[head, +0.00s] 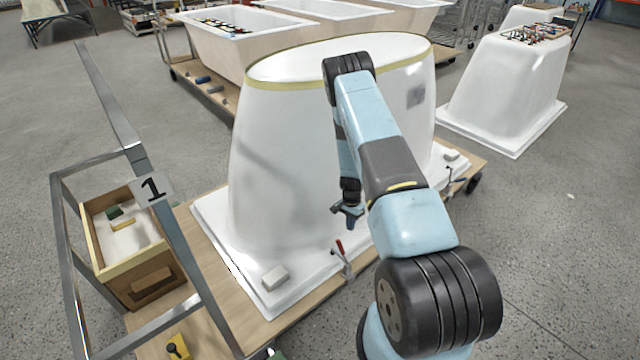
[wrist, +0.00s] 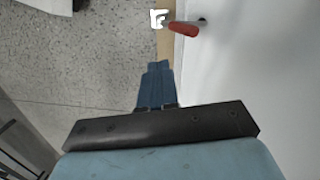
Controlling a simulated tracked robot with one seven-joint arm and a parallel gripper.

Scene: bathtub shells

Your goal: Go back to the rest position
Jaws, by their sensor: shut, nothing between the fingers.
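My gripper (head: 347,217) hangs low at the end of my bent blue and black arm, in front of the near side of a white upturned bathtub shell (head: 290,150). It is shut and empty. In the wrist view, the closed blue fingers (wrist: 155,85) point toward the floor and the edge of the board, beside the white shell flange (wrist: 235,70). A toggle clamp with a red handle (head: 339,246) sits at the flange edge, just below my gripper in the head view. Its red handle (wrist: 183,29) also shows beyond my fingertips in the wrist view.
Another white shell (head: 505,90) stands at the back right. Open floor (head: 560,240) lies to the right.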

